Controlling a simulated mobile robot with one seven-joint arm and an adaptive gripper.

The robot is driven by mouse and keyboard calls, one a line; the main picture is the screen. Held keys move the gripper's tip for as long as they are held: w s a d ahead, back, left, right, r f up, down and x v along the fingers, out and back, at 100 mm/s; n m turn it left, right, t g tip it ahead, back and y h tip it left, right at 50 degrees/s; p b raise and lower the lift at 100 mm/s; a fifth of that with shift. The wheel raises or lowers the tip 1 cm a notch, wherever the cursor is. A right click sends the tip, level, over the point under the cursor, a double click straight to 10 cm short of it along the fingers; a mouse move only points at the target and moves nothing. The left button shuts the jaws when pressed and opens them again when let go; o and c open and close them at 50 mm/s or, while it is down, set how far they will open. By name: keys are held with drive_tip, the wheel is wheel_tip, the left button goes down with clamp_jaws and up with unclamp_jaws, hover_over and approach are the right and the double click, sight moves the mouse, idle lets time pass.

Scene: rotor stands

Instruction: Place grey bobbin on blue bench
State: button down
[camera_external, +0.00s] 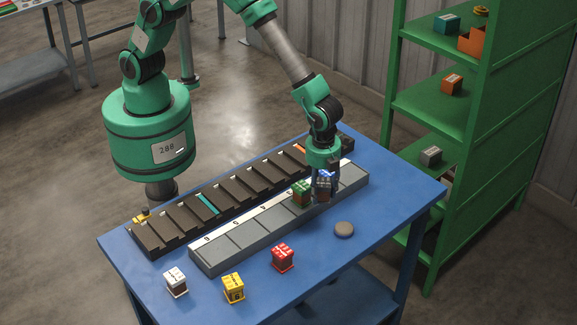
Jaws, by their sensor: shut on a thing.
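My gripper (323,186) points down over the right part of the grey numbered rack, between its slots and the fingers' dark links. It is shut on a small greyish block, which looks like the grey bobbin (323,195); the fingers hide much of it. A blue-topped block (327,173) shows just behind it. A green block (301,194) stands close on its left. I cannot tell whether the held block touches the rack. The blue bench (405,205) lies under everything, with its front right part bare.
The grey rack (222,256) and a dark slotted rack (180,222) run side by side across the bench. White (175,282), yellow (233,288) and red (282,257) blocks stand in front. A flat round grey disc (344,229) lies right of them. A green shelf (430,112) stands beyond.

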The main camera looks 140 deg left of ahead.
drive_tip(key=w+a+f+n+p, duration=0.1)
drive_tip(key=w+a+n+p, duration=0.15)
drive_tip(key=a, duration=1.05)
drive_tip(key=n+p, duration=0.1)
drive_tip(key=n, duration=0.1)
hover_over(375, 198)
drive_tip(key=shift+w+f+h, duration=0.15)
drive_tip(key=shift+f+h, duration=0.15)
drive_tip(key=shift+f, duration=0.6)
drive_tip(key=shift+f+p, duration=0.5)
drive_tip(key=shift+f, duration=2.4)
drive_tip(key=shift+f+p, duration=0.35)
drive_tip(key=shift+f, duration=1.7)
drive_tip(key=shift+f, duration=0.15)
